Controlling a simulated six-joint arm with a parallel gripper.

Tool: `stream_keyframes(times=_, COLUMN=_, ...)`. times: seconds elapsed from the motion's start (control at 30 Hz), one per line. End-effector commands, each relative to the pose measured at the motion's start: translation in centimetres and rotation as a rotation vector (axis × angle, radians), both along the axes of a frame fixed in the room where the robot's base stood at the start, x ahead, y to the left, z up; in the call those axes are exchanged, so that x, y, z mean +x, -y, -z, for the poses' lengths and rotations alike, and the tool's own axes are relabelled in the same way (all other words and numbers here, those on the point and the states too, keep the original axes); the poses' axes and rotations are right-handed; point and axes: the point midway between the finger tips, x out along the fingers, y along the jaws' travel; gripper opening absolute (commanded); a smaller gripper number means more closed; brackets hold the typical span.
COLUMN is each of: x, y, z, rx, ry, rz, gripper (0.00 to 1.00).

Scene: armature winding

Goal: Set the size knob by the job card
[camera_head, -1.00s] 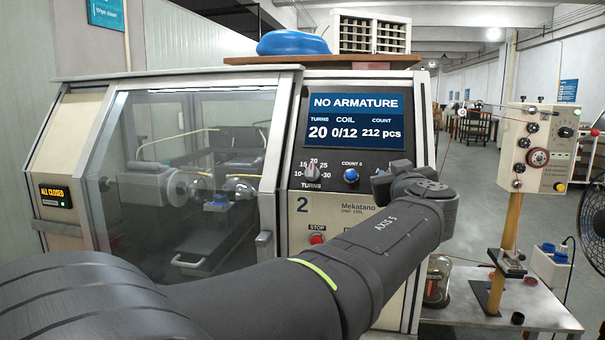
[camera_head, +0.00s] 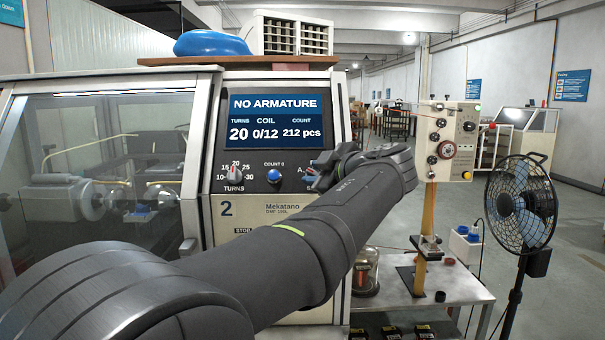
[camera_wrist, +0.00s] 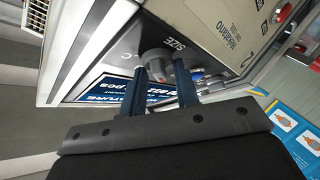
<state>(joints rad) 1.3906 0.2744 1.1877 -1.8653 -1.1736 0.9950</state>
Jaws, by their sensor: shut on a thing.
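The size knob (camera_wrist: 155,60) is a grey knob on the machine's dark control panel, beside the SIZE label in the wrist view. A letter C shows near it. My gripper (camera_wrist: 160,72) is shut on the knob, with one blue finger on each side. In the head view my gripper (camera_head: 318,177) is at the right part of the panel and hides most of the knob. A letter A shows just left of it. I cannot make out the knob's pointer. I cannot identify a job card in these frames.
The turns knob (camera_head: 233,178) and the blue count button (camera_head: 273,176) sit left of my gripper. The screen (camera_head: 273,121) above reads NO ARMATURE. A winding stand (camera_head: 440,140) and a fan (camera_head: 520,203) stand to the right.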

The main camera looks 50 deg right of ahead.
Motion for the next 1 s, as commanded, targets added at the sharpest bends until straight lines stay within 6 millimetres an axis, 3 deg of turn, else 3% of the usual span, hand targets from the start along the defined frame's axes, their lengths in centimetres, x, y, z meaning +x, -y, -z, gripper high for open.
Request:
stream_keyframes(times=0.6, x=0.00, y=0.07, z=0.13, rx=-0.025, ry=-0.029, rz=-0.026, gripper=0.06)
stream_keyframes(times=0.63, x=0.00, y=0.07, z=0.13, rx=-0.025, ry=-0.029, rz=-0.026, gripper=0.30)
stream_keyframes(times=0.67, x=0.00, y=0.07, z=0.13, rx=-0.025, ry=-0.029, rz=-0.026, gripper=0.33)
stream_keyframes(times=1.0, x=-0.38, y=-0.03, z=-0.09, rx=-0.026, ry=-0.027, rz=-0.025, gripper=0.33)
